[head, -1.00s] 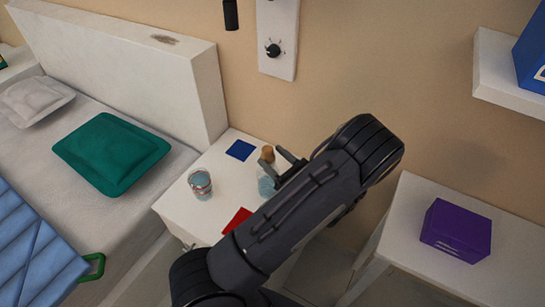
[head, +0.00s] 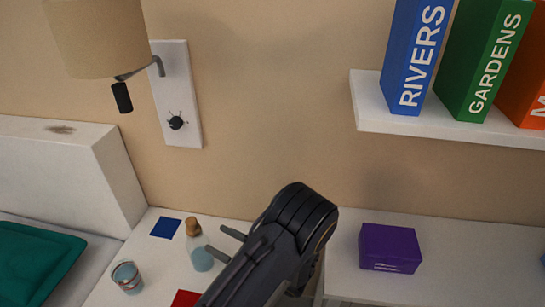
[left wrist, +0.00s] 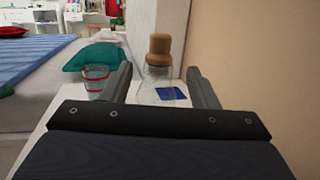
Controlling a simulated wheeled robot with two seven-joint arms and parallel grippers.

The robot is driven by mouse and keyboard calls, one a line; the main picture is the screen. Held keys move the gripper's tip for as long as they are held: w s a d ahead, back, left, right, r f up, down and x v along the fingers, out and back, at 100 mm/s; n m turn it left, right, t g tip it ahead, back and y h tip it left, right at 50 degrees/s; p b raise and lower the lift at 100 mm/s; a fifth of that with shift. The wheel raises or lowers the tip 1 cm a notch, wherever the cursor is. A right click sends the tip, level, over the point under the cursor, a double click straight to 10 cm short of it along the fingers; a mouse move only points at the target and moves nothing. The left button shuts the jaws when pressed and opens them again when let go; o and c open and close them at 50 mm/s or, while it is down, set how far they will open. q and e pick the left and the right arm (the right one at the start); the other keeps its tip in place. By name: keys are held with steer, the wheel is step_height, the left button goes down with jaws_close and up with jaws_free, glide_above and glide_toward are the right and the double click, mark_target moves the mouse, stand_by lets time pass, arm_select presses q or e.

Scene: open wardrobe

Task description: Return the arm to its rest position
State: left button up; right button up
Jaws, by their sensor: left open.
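My left gripper (head: 226,240) reaches over the bedside table (head: 103,294), its two fingers apart with nothing held between them. A clear bottle with a cork stopper (head: 199,256) stands upright on the table just left of the fingertips. In the left wrist view the bottle (left wrist: 158,72) shows ahead, framed between the two open fingers (left wrist: 160,82). Whether a finger touches the bottle cannot be told. The dark arm hides part of the table. My right gripper is not in view.
A glass (head: 127,277), a blue square (head: 165,228) and a red square (head: 185,299) are on the table. A purple box (head: 390,248) sits on the white surface at right. A shelf (head: 450,130) with books and a wall lamp (head: 98,35) are above.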

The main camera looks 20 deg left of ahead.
arm_select(q)
steer(key=s+a+r+n+g+h+p, duration=0.2)
steer(key=s+r+n+g+h+p, duration=0.45)
steer(key=s+n+h, duration=0.65)
steer(key=s+d+r+n+t+h+p, duration=0.1)
steer(key=d+r+n+t+h, duration=0.3)
steer(key=r, duration=0.4)
steer(key=s+d+r+n+t+h+p, duration=0.2)
steer(key=s+d+r+n+t+h, duration=0.2)
steer(key=r, duration=0.4)
steer(key=shift+s+d+r+n+t+h+p, duration=0.3)
steer(key=shift+t+h, duration=0.25)
steer(key=shift+h, duration=0.55)
